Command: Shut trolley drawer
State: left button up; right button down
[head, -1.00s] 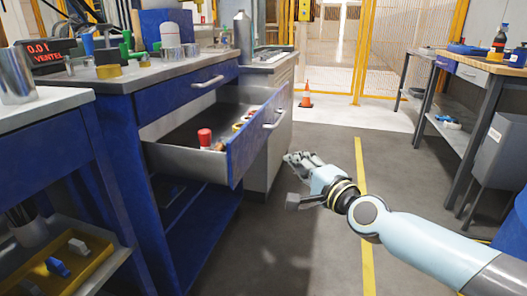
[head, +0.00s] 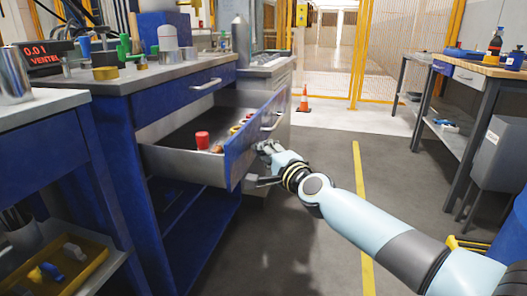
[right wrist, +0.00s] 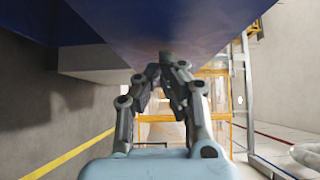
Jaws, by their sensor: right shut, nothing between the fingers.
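The trolley (head: 165,95) is a blue cabinet with a grey top, on the left in the head view. Its drawer (head: 180,165) is pulled out, with grey sides, a blue front and a bar handle (head: 271,122). A red cylinder (head: 202,140) and several small items lie inside. My right gripper (head: 264,148) is shut and empty beside the outer face of the drawer front, near its lower edge. In the right wrist view its fingers (right wrist: 165,68) point at the blue panel overhead; I cannot tell whether they touch it. My left gripper is out of view.
A closed upper drawer (head: 195,88) sits above the open one. A workbench (head: 472,68) stands on the right. An orange cone (head: 304,99) stands at the back before a yellow mesh fence (head: 400,50). The floor right of the trolley is clear.

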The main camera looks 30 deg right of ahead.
aim_at(220, 146)
jog(key=shift+w+a, duration=0.1)
jog(key=w+a, duration=0.3)
jog(key=w, duration=0.1)
jog(key=w+a+b, duration=0.1)
jog(key=w+a, duration=0.3)
jog(key=shift+w+a, duration=0.2)
jog(key=shift+w, duration=0.1)
jog(key=w+a+b, duration=0.1)
jog(key=w+a, duration=0.2)
jog(key=w+a+b, duration=0.1)
jog(key=w+a, duration=0.2)
jog(key=w, duration=0.1)
jog(key=shift+f, duration=0.1)
pick_arm(q)
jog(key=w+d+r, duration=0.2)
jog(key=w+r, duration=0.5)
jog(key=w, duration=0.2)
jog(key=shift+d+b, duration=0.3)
jog(key=shift+b, duration=0.15)
pick_arm(e)
jog(key=shift+w+a, duration=0.4)
jog(key=shift+w, duration=0.1)
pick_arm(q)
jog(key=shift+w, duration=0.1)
